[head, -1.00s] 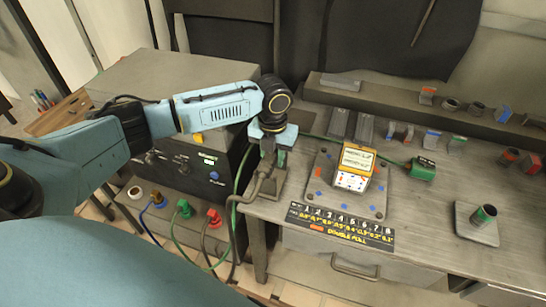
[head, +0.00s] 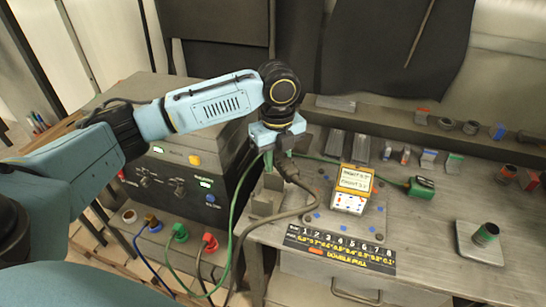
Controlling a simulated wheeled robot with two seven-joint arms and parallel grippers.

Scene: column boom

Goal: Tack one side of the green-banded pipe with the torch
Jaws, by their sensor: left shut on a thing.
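The green-banded pipe (head: 486,234) stands upright on a pale square plate (head: 478,249) at the right of the bench. My left gripper (head: 279,153) is shut on the dark torch (head: 289,171), above the grey holder (head: 266,196) at the bench's left end. The torch's cable hangs from it and loops down to the left. The fingers partly hide the torch, and its tip is hard to make out. The gripper is well left of the pipe. My right gripper is not in view.
A welding machine (head: 180,185) with coloured plugs stands left of the bench. A yellow-framed box (head: 352,188) sits on a dotted plate, with a numbered black strip (head: 340,248) in front. A green clamp (head: 421,187) and several banded pieces lie behind. The bench between box and pipe is clear.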

